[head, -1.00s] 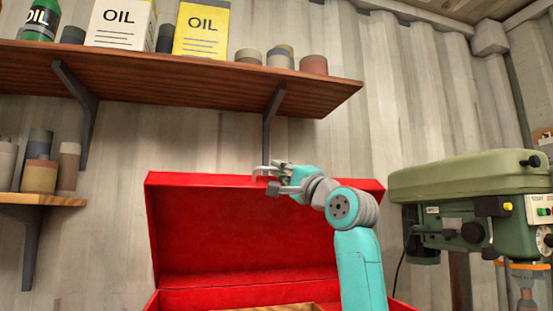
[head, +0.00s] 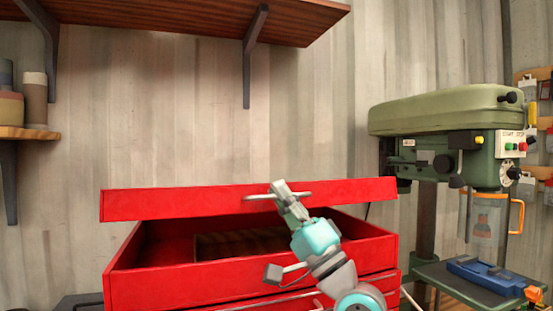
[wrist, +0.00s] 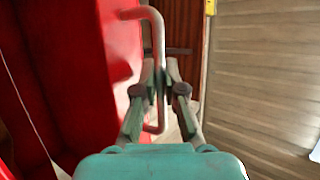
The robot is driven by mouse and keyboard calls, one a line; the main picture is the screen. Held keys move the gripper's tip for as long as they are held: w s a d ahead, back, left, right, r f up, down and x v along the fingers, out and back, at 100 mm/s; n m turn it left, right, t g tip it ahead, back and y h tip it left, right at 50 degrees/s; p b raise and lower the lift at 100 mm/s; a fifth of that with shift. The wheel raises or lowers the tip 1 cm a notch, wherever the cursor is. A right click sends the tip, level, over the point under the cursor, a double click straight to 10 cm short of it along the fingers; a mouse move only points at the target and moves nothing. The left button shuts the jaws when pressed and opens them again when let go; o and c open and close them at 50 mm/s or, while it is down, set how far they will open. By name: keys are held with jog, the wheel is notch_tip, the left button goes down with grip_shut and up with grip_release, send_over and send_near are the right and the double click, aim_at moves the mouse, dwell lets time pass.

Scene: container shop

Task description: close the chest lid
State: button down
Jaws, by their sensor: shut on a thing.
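The red chest (head: 210,287) stands in front of me with its lid (head: 170,204) partly lowered. The lid's front edge hangs above the chest body, with an open gap below it. Through the gap I see the dark inside and a brownish thing (head: 240,243) in it. My gripper (head: 279,192) is at the lid's front edge, shut on the metal lid handle (head: 305,197). In the wrist view, my gripper's fingers (wrist: 162,85) close around the bar of the handle (wrist: 157,30), beside the red lid (wrist: 85,70).
A green drill press (head: 445,130) stands close to the chest's right side, with a blue vise (head: 482,270) on its table. A wooden shelf (head: 200,12) hangs on the wall above. A smaller shelf (head: 30,132) with cans is at the left.

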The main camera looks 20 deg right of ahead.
jog(key=shift+s+f, duration=0.25)
jog(key=shift+f, duration=1.4)
jog(key=shift+s+f, duration=0.3)
jog(key=shift+f, duration=1.35)
jog(key=shift+s+f, duration=0.25)
jog(key=shift+f, duration=1.4)
jog(key=shift+f, duration=0.1)
jog(key=c, duration=1.5)
grip_release()
jog(key=v, duration=1.2)
